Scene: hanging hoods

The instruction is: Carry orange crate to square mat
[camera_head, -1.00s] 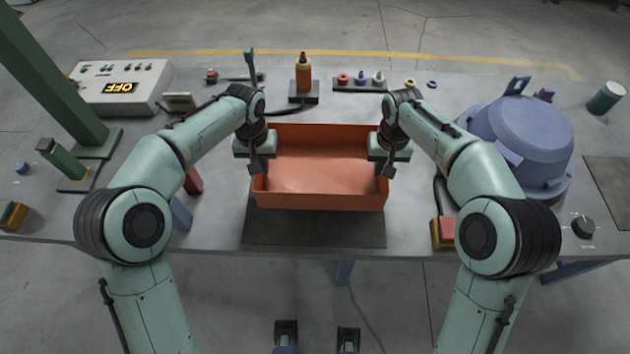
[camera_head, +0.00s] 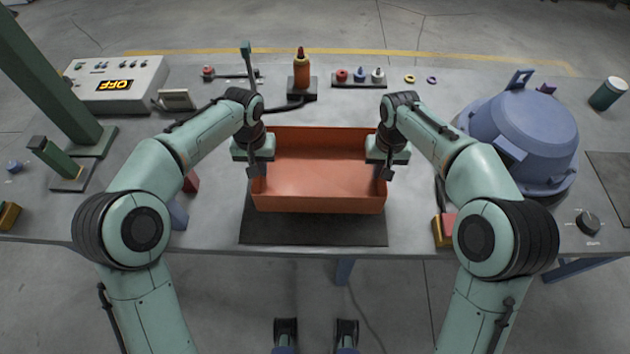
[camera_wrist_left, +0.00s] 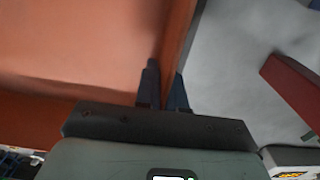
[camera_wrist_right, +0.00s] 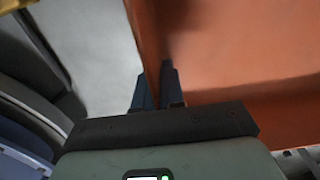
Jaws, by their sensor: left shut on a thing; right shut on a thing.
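The orange crate (camera_head: 318,200) is open, empty and looks level, in the middle of the head view. My left gripper (camera_head: 254,170) is shut on its left wall, and my right gripper (camera_head: 384,172) is shut on its right wall. In the left wrist view the crate wall (camera_wrist_left: 181,35) runs between the fingers (camera_wrist_left: 163,88); in the right wrist view the fingers (camera_wrist_right: 156,88) straddle the other wall (camera_wrist_right: 148,35). A dark mat (camera_head: 313,231) shows below the crate's front at the table edge. The gap between crate and mat is hard to judge.
A second dark mat (camera_head: 612,180) lies at the right edge. A blue domed vessel (camera_head: 522,130) stands right of the crate. An orange bottle (camera_head: 302,72) is behind it. A control box (camera_head: 118,84) and green post (camera_head: 50,85) stand left. A red-and-yellow block (camera_head: 442,231) sits right of the mat.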

